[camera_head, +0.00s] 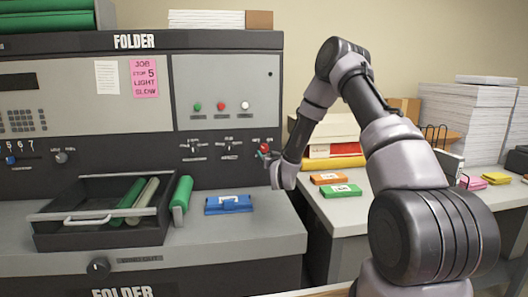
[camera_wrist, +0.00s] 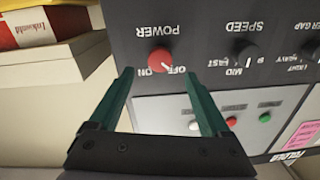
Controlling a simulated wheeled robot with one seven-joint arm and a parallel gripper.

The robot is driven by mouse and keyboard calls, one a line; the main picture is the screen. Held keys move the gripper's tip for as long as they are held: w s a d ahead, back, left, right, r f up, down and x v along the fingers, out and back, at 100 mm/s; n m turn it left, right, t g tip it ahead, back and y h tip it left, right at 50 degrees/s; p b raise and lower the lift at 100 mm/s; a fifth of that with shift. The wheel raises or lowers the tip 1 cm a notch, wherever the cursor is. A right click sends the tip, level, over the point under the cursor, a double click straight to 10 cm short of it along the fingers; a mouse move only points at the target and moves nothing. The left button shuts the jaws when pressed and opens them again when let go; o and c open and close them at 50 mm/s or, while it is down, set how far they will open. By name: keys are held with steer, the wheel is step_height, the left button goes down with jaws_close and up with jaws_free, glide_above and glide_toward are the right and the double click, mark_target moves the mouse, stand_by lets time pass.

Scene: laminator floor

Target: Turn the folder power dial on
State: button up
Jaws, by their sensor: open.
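The folder power dial (camera_wrist: 160,59) is a round red knob on the dark panel. In the wrist view, which is upside down, it sits under the POWER label with ON and OFF marked beside it. Its pointer is too small to read surely. My gripper (camera_wrist: 158,73) is open, with its two green fingers on either side of the dial in the picture. I cannot tell whether they touch it. In the head view the dial (camera_head: 264,148) shows small at the panel's right end, with my gripper (camera_head: 268,158) right at it, partly covering it.
The speed dial (camera_wrist: 246,54) is beside the power dial. Red, white and green buttons are on the grey panel. Books and boxes (camera_head: 330,140) stand close to the right.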

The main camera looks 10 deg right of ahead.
mark_target(264, 149)
steer(key=w, duration=0.7)
steer(key=shift+w+a, duration=0.15)
steer(key=shift+w, duration=0.15)
jaws_close()
